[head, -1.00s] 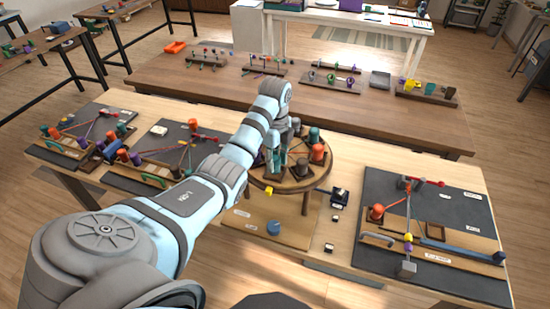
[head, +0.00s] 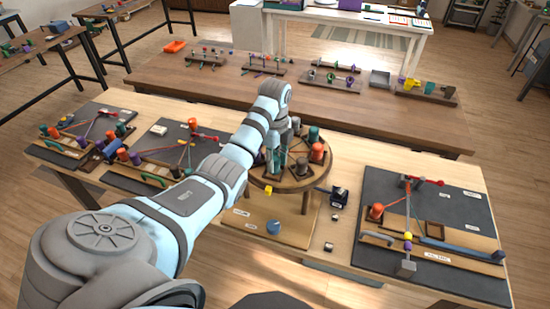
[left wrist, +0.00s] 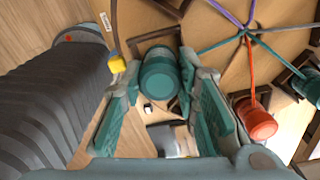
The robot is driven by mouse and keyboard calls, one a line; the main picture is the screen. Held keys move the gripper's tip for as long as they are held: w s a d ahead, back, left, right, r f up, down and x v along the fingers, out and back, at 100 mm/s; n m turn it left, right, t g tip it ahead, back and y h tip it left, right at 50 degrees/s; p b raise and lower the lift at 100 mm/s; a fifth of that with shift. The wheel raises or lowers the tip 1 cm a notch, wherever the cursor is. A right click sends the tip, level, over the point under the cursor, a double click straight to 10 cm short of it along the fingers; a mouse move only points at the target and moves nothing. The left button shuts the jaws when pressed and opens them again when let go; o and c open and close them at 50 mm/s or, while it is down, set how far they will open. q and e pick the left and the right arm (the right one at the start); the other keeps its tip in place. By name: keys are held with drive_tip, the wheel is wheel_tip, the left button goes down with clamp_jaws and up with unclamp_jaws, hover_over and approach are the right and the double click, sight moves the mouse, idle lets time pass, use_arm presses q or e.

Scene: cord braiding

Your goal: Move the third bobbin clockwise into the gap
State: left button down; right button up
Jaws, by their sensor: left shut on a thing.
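The round wooden braiding stand (head: 290,184) stands on the near table, with bobbins around its rim. My left gripper (head: 275,165) is over the left part of the stand. In the left wrist view its fingers are shut on a teal bobbin (left wrist: 160,75), which sits between them near the rim. An orange bobbin (left wrist: 257,118) and another teal bobbin (left wrist: 307,85) lie to the right, with cords running to the centre. In the head view the orange bobbin (head: 317,152) is on the right of the stand. A dark holder (head: 301,168) shows no bobbin. My right gripper is not in view.
A yellow piece (left wrist: 117,63) is at the stand's edge, beside the left finger. A small black box (head: 340,194) and a blue round piece (head: 273,227) are near the stand. A dark board with fixtures (head: 440,205) lies to the right.

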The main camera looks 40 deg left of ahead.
use_arm(q)
drive_tip(key=shift+f, duration=0.55)
drive_tip(key=c, duration=1.2)
unclamp_jaws()
drive_tip(key=shift+o, duration=0.2)
drive_tip(key=shift+r, duration=0.1)
